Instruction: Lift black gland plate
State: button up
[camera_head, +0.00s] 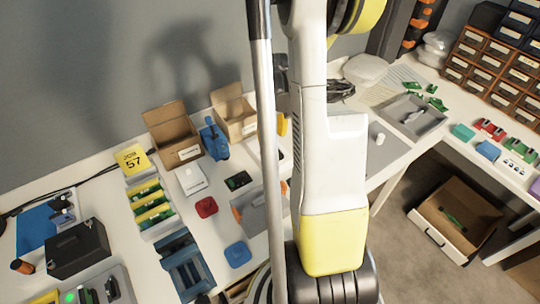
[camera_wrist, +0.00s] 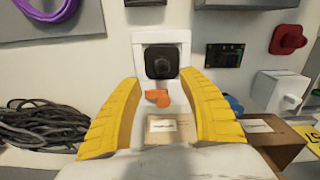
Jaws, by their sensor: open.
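A black gland plate (camera_wrist: 161,61), a rounded square with a dark round centre, shows in the wrist view. It lies on a white backing (camera_wrist: 140,44) on the pale worktop. My gripper (camera_wrist: 160,78) has two yellow fingers spread wide, and the plate shows between and just beyond their tips. Nothing is held between the fingers. Whether the fingers are level with the plate or above it, I cannot tell. In the head view I cannot make out the plate; my own arm covers that part of the bench.
A green-and-black circuit board (camera_wrist: 224,57) and a red part (camera_wrist: 288,39) lie to the right. An orange piece (camera_wrist: 158,98) shows just below the plate. Coiled black cable (camera_wrist: 40,125) lies left. Open cardboard cartons (camera_head: 172,132) stand along the wall.

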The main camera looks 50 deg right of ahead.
aim_at(273, 148)
jog(key=f+b, duration=0.1)
jog(key=f, duration=0.1)
jog(key=f+b, duration=0.1)
jog(key=f, duration=0.1)
jog(key=f+b, duration=0.1)
jog(key=shift+s+a+f, duration=0.25)
jog(key=shift+s+f, duration=0.05)
jog(key=shift+f, duration=0.1)
jog(key=shift+r, duration=0.1)
grip_shut()
